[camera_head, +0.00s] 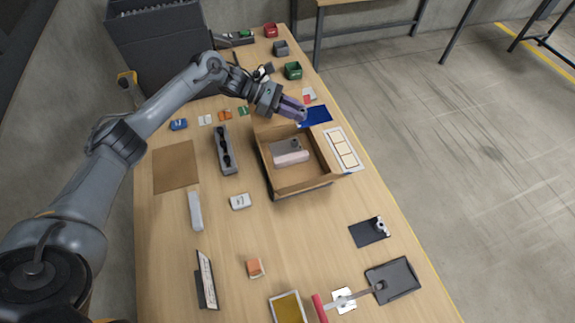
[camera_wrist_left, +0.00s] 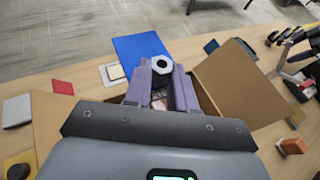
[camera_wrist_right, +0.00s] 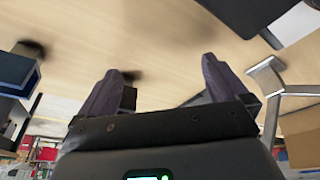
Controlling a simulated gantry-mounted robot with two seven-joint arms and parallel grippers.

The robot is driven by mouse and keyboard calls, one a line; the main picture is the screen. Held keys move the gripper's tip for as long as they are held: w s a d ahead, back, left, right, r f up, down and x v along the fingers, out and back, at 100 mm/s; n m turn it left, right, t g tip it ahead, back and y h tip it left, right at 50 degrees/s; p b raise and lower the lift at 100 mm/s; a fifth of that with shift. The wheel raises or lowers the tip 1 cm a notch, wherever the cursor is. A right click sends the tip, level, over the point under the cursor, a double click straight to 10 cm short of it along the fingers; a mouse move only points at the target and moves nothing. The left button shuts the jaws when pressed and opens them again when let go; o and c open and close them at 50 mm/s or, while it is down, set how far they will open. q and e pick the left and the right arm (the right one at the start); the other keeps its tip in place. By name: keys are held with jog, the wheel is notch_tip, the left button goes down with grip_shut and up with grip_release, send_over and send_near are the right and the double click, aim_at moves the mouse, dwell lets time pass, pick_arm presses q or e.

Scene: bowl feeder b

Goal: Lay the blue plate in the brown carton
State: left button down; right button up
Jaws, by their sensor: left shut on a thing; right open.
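The plate also shows in the left wrist view (camera_wrist_left: 138,48), behind my fingertips. The carton is open, with its flaps spread, and holds a pale pinkish block (camera_head: 291,158) and a grey piece. My left gripper (camera_head: 301,114) is above the carton's far rim. My right gripper (camera_wrist_right: 162,68) is open and empty, outside the head view.
A white panelled sheet (camera_head: 343,150) lies right of the carton. A grey holder (camera_head: 225,150) and a brown mat (camera_head: 175,167) are to its left. Small bins (camera_head: 292,70) stand at the back. Several trays and tools fill the front; bare table lies between.

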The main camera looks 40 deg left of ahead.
jog(key=shift+s, duration=0.1)
notch_tip(320, 180, up, 4)
jog(key=p, duration=0.4)
jog(key=shift+f, duration=0.2)
pick_arm(q)
jog(key=shift+s+d+f, duration=0.75)
jog(key=shift+s+f, duration=1.05)
jog(key=shift+s+d+f, duration=0.7)
jog(key=shift+s+f, duration=1.05)
jog(key=shift+f, duration=0.1)
jog(key=shift+s+d+f, duration=0.75)
jog(key=shift+s+f, duration=1.05)
jog(key=shift+f+b, duration=0.6)
jog(key=shift+b, duration=0.35)
pick_arm(e)
jog(key=shift+f, duration=0.95)
pick_arm(q)
jog(key=c, duration=0.9)
grip_release()
jog(key=shift+c, duration=0.2)
